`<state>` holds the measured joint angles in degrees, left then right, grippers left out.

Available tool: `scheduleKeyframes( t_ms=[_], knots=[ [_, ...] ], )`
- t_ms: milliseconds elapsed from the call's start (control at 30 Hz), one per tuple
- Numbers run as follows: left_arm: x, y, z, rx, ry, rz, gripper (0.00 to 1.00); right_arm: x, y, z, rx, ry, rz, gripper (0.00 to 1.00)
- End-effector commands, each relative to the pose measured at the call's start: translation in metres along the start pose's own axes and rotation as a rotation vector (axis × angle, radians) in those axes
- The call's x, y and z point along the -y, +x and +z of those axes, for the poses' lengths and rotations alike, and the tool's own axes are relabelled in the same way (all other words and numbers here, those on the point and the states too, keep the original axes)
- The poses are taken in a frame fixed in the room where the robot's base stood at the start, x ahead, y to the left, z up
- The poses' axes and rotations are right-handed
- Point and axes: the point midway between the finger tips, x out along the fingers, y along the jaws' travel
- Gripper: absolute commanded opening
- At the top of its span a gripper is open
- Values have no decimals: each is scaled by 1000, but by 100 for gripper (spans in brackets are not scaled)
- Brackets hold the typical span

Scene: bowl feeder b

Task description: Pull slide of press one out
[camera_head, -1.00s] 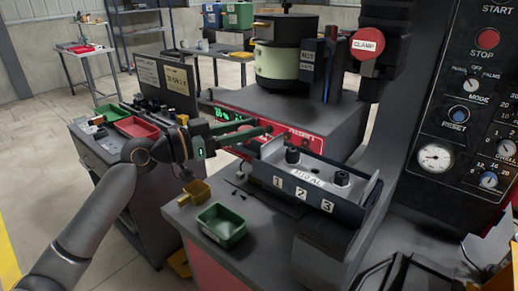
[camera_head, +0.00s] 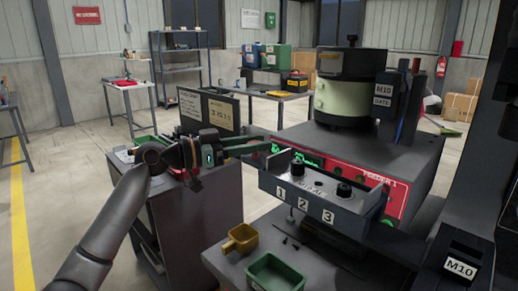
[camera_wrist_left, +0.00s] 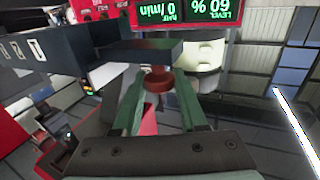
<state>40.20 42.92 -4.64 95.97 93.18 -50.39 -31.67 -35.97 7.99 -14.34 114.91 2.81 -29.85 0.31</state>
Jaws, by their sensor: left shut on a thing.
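The slide (camera_head: 314,211) of press one is a dark tray with plates numbered 1, 2 and 3 on its front and black knobs on top. It stands out level over the bench, in front of the feeder. My left gripper (camera_head: 264,144) is at its left end, coming in from the left. In the left wrist view the green fingers (camera_wrist_left: 160,100) are closed around a reddish-brown knob (camera_wrist_left: 158,80) beneath a dark bar (camera_wrist_left: 145,49). The numbered face (camera_wrist_left: 68,52) shows at left there. My right gripper is not in view.
The red-fronted feeder (camera_head: 398,208) with its bowl (camera_head: 345,100) stands behind the slide. A green bin (camera_head: 275,275) and a yellow scoop (camera_head: 240,238) lie on the bench below. A dark cabinet (camera_head: 205,215) is at left. The dark press column (camera_head: 485,170) is at right.

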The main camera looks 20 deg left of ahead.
Motion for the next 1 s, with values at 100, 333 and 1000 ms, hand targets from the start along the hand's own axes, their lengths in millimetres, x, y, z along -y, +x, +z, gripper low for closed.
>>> scheduleKeyframes(
  t_ms=[100, 333, 1000],
  knots=[
    [3, -1, 0, -1, 0, -1, 0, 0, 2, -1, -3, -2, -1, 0],
    [5, -2, 0, -1, 1, -4, 0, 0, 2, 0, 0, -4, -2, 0],
    [4, -1, 0, 0, 0, 0, 71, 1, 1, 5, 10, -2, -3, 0]
  ],
)
